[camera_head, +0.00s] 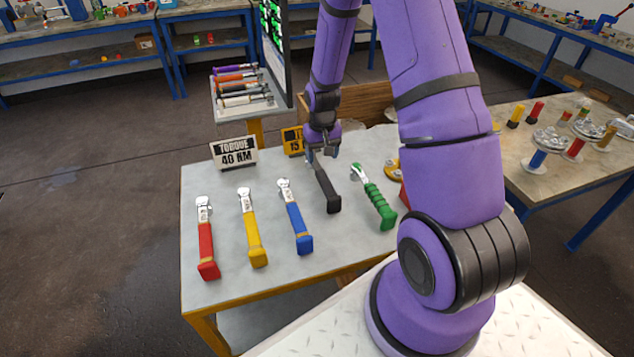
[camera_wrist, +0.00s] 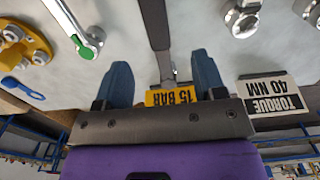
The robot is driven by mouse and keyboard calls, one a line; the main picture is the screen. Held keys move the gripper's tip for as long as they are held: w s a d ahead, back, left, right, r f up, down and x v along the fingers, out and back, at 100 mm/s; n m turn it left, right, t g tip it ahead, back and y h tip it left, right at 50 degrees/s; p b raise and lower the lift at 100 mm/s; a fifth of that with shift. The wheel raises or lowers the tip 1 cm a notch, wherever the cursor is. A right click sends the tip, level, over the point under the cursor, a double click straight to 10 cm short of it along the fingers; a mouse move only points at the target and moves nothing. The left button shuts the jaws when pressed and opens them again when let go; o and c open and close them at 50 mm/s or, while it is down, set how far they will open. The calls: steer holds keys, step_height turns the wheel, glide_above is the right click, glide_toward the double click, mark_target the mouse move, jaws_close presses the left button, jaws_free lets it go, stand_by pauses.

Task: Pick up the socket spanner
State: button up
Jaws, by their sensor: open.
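Several hand tools with coloured handles lie in a row on a grey table (camera_head: 214,292): red (camera_head: 206,245), yellow (camera_head: 252,240), blue (camera_head: 297,228), black (camera_head: 328,190) and green (camera_head: 378,203). No label shows which is the socket spanner. My gripper (camera_head: 322,158) is over the far end of the black-handled tool, hiding its head. In the wrist view my gripper (camera_wrist: 163,80) has its blue-grey fingers spread, with the black-handled tool's shank (camera_wrist: 164,64) between them. A clear gap shows at each side. The green tool (camera_wrist: 85,48) lies to the left there.
A "TORQUE 40 NM" sign (camera_head: 234,153) and a yellow "15 BAR" sign (camera_head: 292,140) stand at the table's back. A yellow flanged part (camera_head: 393,170) is beside the green tool. A side table (camera_head: 540,190) with flanged parts stands at right.

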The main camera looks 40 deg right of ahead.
mark_target(323, 176)
step_height(323, 176, down, 6)
steer(key=shift+r, duration=0.1)
steer(key=shift+s+d+f, duration=0.1)
steer(key=shift+f, duration=1.25)
steer(key=shift+d+f, duration=0.1)
steer(key=shift+f, duration=1.25)
jaws_close()
steer(key=shift+r, duration=0.1)
